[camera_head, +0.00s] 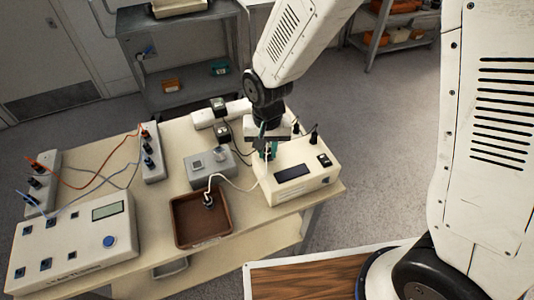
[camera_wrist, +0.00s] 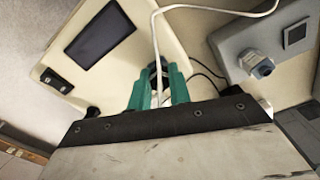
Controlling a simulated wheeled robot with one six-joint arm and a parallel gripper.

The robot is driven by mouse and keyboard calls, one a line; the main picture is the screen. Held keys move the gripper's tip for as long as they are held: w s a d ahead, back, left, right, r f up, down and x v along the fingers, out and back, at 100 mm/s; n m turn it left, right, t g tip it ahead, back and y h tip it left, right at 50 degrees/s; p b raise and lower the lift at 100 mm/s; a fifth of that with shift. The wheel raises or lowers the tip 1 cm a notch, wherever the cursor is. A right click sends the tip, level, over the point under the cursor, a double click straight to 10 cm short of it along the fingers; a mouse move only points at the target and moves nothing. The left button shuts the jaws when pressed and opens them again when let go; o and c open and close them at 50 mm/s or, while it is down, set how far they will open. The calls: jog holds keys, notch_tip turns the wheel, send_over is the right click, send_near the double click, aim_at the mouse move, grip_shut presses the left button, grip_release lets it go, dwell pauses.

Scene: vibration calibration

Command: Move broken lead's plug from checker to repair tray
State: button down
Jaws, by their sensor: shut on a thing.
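The checker (camera_head: 300,188) is a cream box with a dark screen at the right end of the bench; it also shows in the wrist view (camera_wrist: 125,68). My gripper (camera_head: 266,152) is over the checker's left part. In the wrist view its green fingers (camera_wrist: 158,90) are shut on a plug, mostly hidden between them, with a white lead (camera_wrist: 155,40) running from it. Whether the plug touches the checker is hidden. The brown repair tray (camera_head: 176,222) stands to the left. The lead's other plug (camera_head: 208,200) lies in the tray.
Black plugs and a white power strip (camera_head: 235,109) are at the back.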

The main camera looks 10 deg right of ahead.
jog(key=shift+n, duration=1.1)
jog(key=n, duration=0.4)
jog(key=shift+n, duration=0.3)
jog(key=n, duration=0.3)
jog(key=shift+n, duration=0.4)
jog(key=shift+n, duration=0.9)
